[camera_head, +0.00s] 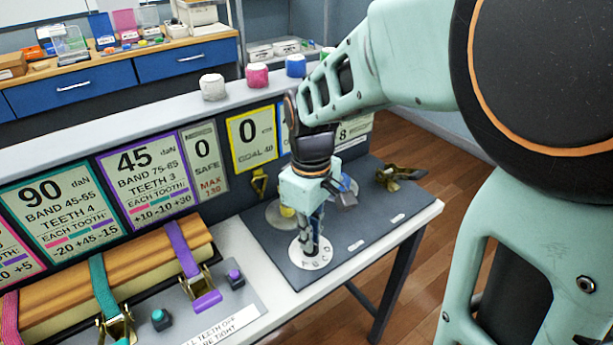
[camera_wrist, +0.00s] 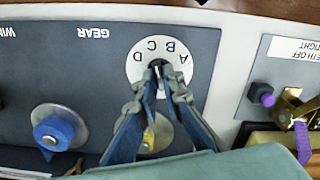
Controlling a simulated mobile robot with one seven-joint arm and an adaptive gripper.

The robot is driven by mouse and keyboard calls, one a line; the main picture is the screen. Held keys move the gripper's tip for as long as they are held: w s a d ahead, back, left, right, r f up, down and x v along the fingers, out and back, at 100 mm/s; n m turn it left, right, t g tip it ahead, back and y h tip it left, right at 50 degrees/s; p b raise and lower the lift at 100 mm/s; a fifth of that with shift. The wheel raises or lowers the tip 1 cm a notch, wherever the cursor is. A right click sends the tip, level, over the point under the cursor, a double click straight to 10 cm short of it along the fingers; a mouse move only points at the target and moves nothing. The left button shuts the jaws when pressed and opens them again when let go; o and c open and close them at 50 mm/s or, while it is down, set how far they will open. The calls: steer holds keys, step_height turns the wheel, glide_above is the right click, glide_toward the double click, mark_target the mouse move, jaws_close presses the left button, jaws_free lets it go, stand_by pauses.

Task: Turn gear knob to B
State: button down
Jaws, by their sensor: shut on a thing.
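The gear dial is a round white plate (camera_head: 311,259) on the dark panel, and it also shows in the wrist view (camera_wrist: 136,72). The letters A, B, C and D run around its edge, with an upside-down GEAR label beside it in the wrist view. My gripper (camera_head: 311,246) points down at the dial's middle, and its blue fingers also show in the wrist view (camera_wrist: 160,76). They are shut on the small gear knob (camera_wrist: 157,64) at the dial's centre. The fingers mostly hide the knob, so I cannot tell which letter it points to.
A blue winch knob (camera_wrist: 54,131) and a yellow piece (camera_wrist: 148,138) stand on the same dark panel (camera_head: 362,232). A brass clamp (camera_head: 397,176) sits at its far right. Strapped boards (camera_head: 130,265) with buckles lie left. Sign boards (camera_head: 141,178) line the wall behind.

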steer(key=m+p, duration=0.1)
steer(key=m, duration=0.2)
steer(key=shift+r+m, duration=0.1)
steer(key=shift+m, duration=0.3)
steer(key=shift+m+p, duration=0.6)
steer(key=shift+m, duration=1.3)
steer(key=c, duration=2.1)
jaws_free()
